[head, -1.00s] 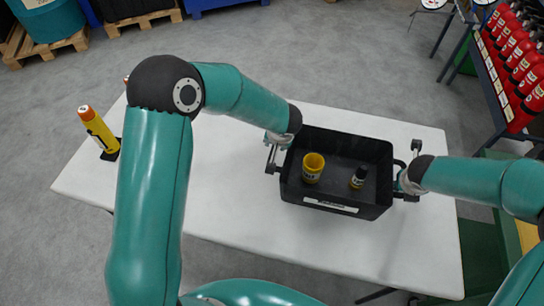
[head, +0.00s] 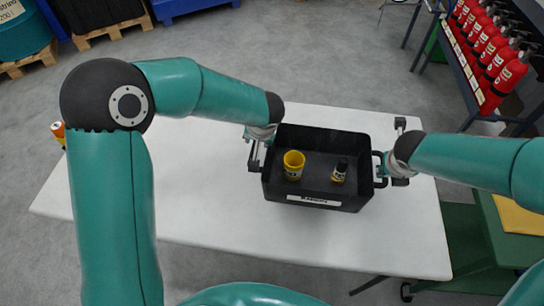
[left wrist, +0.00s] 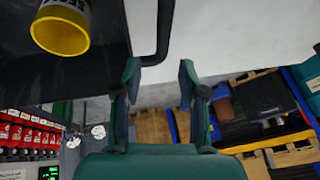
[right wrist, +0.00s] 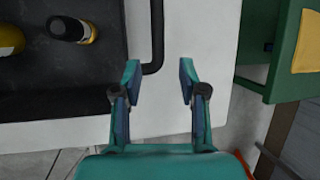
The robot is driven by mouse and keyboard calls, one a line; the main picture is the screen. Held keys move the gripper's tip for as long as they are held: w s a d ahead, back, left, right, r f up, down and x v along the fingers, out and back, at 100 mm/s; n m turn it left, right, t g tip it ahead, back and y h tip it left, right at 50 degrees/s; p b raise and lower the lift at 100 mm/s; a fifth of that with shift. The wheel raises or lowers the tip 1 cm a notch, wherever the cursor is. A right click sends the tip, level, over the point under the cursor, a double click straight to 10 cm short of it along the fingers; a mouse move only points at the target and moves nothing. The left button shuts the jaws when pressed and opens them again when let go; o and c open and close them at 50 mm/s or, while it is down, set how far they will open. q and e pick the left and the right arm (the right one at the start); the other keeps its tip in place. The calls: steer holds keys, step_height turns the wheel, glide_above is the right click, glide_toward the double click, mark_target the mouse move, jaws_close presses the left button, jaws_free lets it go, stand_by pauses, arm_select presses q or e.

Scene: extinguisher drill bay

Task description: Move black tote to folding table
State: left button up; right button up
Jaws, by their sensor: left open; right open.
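The black tote (head: 318,185) appears to rest on the white folding table (head: 235,222), upright. A yellow cup-like container (head: 293,165) and a small black-and-yellow bottle (head: 340,172) stand inside it. My left gripper (head: 256,152) is open at the tote's left end. In the left wrist view, the dark handle (left wrist: 165,30) reaches down toward the gap between its fingers (left wrist: 157,78). My right gripper (head: 393,158) is open at the right end. In the right wrist view, the other handle (right wrist: 157,35) lies just ahead of its open fingers (right wrist: 158,80). Neither wrist view shows a grip.
Red extinguishers (head: 494,50) stand on a rack at the upper right. A green piece of furniture (head: 475,245) is beside the table's right edge. An orange-topped yellow object (head: 58,130) is mostly hidden behind my left arm. Pallets (head: 110,28) lie at the back left.

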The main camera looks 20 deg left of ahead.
steer(key=v, duration=0.4)
steer(key=shift+f, duration=0.1)
stand_by(0.4)
